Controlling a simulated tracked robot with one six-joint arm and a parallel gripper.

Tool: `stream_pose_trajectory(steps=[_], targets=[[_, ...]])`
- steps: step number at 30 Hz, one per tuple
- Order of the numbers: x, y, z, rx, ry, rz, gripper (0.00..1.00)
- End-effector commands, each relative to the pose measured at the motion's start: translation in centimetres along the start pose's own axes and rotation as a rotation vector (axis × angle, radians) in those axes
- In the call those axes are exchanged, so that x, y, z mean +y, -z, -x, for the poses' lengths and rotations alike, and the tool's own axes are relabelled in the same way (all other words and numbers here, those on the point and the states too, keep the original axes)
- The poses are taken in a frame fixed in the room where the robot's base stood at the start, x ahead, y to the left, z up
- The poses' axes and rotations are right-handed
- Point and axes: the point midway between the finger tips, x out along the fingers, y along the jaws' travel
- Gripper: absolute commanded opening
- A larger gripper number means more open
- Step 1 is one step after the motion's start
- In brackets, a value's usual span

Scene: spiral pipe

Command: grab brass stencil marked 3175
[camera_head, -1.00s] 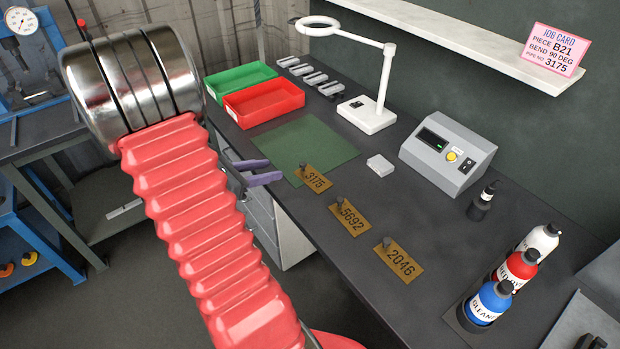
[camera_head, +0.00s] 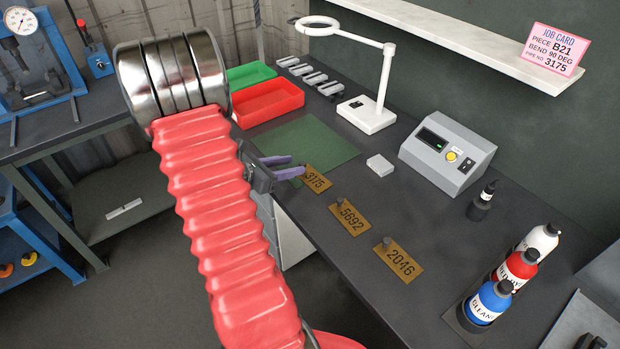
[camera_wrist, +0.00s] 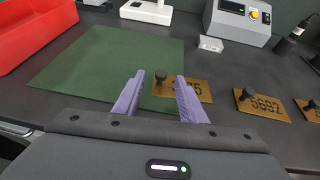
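My gripper (camera_head: 293,166) has two purple fingers, spread apart and empty. In the wrist view my gripper (camera_wrist: 158,92) has the knob showing between and just beyond its fingertips; I cannot tell whether they touch.
The green mat (camera_head: 318,143) lies behind my fingers. Red (camera_head: 268,104) and green (camera_head: 250,76) trays, a white lamp (camera_head: 368,114) and a grey control box (camera_head: 447,153) stand farther back. Bottles (camera_head: 488,304) stand at right. A pink job card (camera_head: 552,49) shows 3175.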

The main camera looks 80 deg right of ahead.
Motion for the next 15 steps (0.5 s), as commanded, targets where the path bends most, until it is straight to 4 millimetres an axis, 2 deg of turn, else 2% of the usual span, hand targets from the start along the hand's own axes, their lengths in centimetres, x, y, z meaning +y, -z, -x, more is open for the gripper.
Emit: stream_pose_trajectory(steps=[7,15], targets=[[-0.1,0.0,-0.8,0.001,0.003,0.001,0.38],[-0.2,0.1,-4.1,0.001,0.004,0.0,0.38]])
